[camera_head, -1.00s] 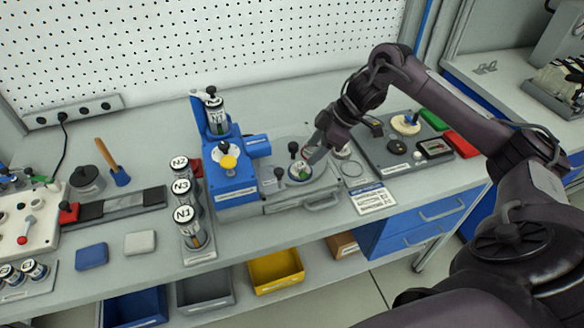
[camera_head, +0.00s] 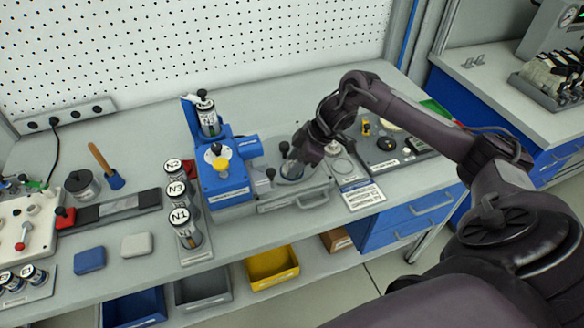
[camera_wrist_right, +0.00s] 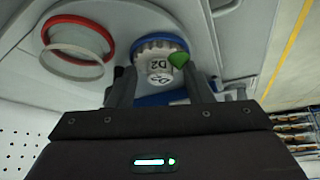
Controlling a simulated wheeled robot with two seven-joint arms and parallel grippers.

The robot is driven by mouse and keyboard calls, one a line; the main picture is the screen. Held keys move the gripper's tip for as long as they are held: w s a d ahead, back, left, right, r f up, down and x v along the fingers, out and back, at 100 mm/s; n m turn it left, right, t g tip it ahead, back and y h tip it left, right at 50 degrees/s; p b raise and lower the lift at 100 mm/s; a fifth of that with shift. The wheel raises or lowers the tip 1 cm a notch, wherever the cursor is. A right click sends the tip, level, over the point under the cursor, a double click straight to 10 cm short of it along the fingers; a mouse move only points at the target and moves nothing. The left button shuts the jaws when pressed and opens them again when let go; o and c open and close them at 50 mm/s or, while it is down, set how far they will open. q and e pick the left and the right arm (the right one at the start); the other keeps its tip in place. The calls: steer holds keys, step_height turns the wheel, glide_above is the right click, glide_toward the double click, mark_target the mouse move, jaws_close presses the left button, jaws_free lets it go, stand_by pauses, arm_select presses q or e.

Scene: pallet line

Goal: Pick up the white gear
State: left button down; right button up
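The white gear (camera_wrist_right: 153,48) shows in the right wrist view, toothed, with a "D2" label on its hub and a green pointer at its side. It sits over a blue ring on the grey fixture (camera_head: 307,198). My right gripper (camera_wrist_right: 163,80) is open, with one finger to each side of the gear and a visible gap at both sides. In the head view my right gripper (camera_head: 297,158) is over the fixture and hides most of the gear. My left gripper is not in view.
A blue press (camera_head: 222,180) stands just left of the fixture. A dark tray (camera_head: 385,160) with small parts lies to the right, behind a printed card (camera_head: 362,194). N-labelled canisters (camera_head: 183,226) stand further left. The bench behind the fixture is clear.

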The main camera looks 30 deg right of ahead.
steer(key=shift+r, duration=0.5)
step_height(320, 180, up, 6)
steer(key=shift+w+r+b, duration=0.1)
steer(key=shift+r+b, duration=0.1)
steer(key=shift+b, duration=0.55)
step_height(320, 180, up, 12)
steer(key=p, duration=0.4)
steer(key=shift+f, duration=0.25)
steer(key=shift+a+r, duration=0.1)
steer(key=shift+r, duration=0.45)
